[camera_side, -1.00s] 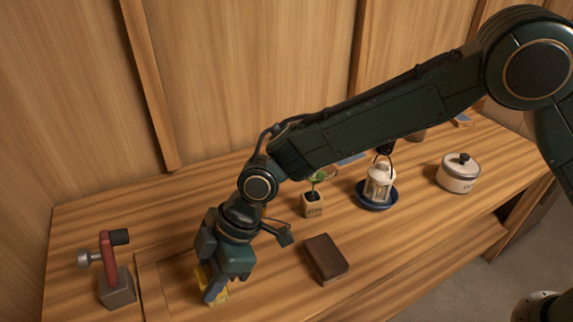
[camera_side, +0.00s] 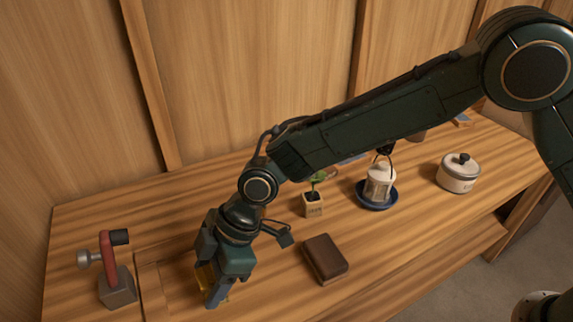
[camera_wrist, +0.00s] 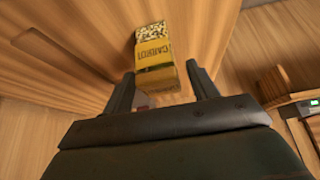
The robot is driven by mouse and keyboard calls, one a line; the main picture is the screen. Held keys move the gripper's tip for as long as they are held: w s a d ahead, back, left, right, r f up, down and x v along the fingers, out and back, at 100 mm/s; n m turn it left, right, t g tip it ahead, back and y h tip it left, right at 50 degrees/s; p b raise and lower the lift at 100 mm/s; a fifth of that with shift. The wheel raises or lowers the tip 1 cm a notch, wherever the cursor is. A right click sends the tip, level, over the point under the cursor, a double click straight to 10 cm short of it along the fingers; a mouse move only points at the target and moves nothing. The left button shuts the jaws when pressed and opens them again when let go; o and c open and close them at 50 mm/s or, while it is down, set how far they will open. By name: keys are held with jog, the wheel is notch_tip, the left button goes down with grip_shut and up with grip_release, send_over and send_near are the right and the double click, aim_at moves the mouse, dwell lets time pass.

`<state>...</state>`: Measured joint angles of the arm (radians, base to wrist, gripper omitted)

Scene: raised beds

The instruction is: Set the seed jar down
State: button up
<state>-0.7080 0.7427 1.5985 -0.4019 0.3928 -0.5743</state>
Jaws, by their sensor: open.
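In the side view my gripper (camera_side: 208,290) points down low at the bench's front left. Contact between the jar's base and the bench is hidden.
On the wooden bench (camera_side: 400,252) a red-handled metal tool on a grey block (camera_side: 117,288) stands left. A brown box or book (camera_side: 325,259) lies right of my gripper. Behind are a potted seedling (camera_side: 313,205), a lantern (camera_side: 379,183) on a blue dish (camera_side: 364,201) and a lidded pot (camera_side: 458,178).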

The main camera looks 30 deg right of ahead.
jog(key=v, duration=1.2)
dwell(0.5)
jog(key=s+d+r+m+t+h, duration=0.15)
jog(key=d+r+m, duration=0.35)
jog(key=d, duration=0.7)
jog(key=s+d+r+m+t+h, duration=0.1)
jog(key=s+d+r+m+t, duration=0.15)
jog(key=d+r, duration=0.65)
jog(key=s+d+f+m+h, duration=0.1)
jog(key=s+d+f+m, duration=0.1)
jog(key=s+d+m, duration=0.3)
jog(key=s+d+f+m+t+h, duration=0.1)
jog(key=s+d+m, duration=0.4)
jog(key=s+d, duration=0.5)
jog(key=d+f+h, duration=0.1)
jog(key=d, duration=0.2)
jog(key=shift+s, duration=0.3)
